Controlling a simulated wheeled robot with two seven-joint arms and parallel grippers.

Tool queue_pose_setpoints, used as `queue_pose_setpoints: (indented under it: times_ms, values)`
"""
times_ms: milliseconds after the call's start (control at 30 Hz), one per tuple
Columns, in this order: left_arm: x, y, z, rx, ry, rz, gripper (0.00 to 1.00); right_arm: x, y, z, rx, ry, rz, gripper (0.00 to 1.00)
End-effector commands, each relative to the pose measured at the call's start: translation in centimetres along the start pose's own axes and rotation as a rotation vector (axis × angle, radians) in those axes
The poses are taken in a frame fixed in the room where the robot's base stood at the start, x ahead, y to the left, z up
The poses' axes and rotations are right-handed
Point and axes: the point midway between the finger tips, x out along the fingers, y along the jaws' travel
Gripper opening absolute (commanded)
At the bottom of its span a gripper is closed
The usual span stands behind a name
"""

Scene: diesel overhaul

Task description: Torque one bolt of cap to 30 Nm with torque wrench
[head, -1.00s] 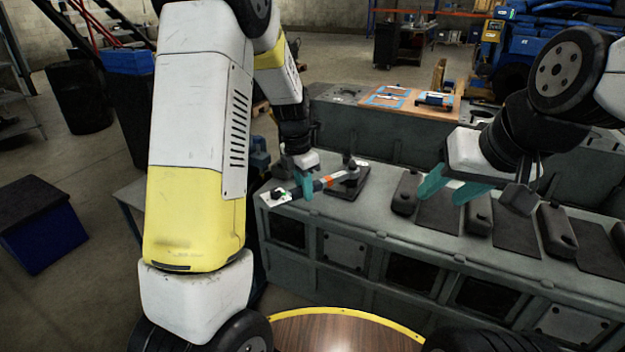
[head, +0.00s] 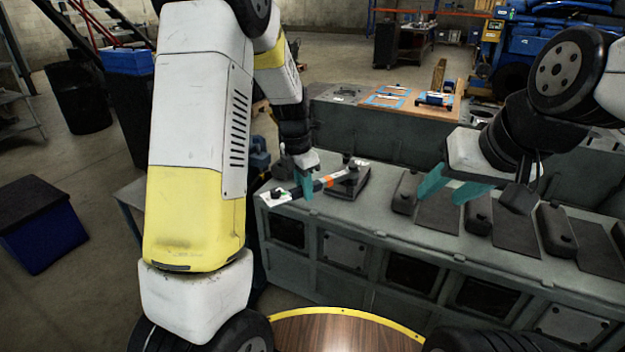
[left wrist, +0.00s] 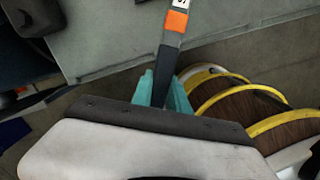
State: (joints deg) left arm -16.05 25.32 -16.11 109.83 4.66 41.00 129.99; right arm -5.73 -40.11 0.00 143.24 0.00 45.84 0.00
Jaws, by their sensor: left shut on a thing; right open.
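My left gripper (head: 304,186) is shut on the torque wrench, a dark bar with an orange band (head: 328,182), low over the left end of the grey engine block (head: 385,229). In the left wrist view, teal fingers (left wrist: 162,92) grip the wrench's dark handle (left wrist: 170,62). Its far end reaches a dark cap (head: 352,181) at the block's left; whether it sits on a bolt is too small to tell. More dark caps (head: 406,191) (head: 478,214) (head: 556,229) stand along the block. My right gripper (head: 450,190) is open and empty above the block.
A blue bin (head: 44,232) stands on the floor at left. Brown round surface (head: 335,335) lies in front.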

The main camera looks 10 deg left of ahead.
Motion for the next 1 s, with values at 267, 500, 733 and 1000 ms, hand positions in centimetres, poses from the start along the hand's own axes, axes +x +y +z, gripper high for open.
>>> queue_pose_setpoints:
  times_ms: [267, 500, 733, 1000]
  values:
    - [-0.1, 0.2, 0.1, 0.000, -0.002, 0.002, 0.00, 0.0, 0.0, 0.0, 0.000, 0.000, 0.000, 0.45]
    - [-0.1, 0.9, 0.1, -0.002, -0.003, 0.004, 0.00, 0.0, 0.0, 0.0, 0.000, 0.000, 0.000, 0.45]
    - [-0.1, 1.0, 0.0, -0.004, -0.003, 0.005, 0.00, 0.0, 0.0, 0.0, 0.000, 0.000, 0.000, 0.45]
    - [0.0, 1.7, 0.0, 0.014, -0.002, 0.002, 0.00, 0.0, 0.0, 0.0, 0.000, 0.000, 0.000, 0.45]
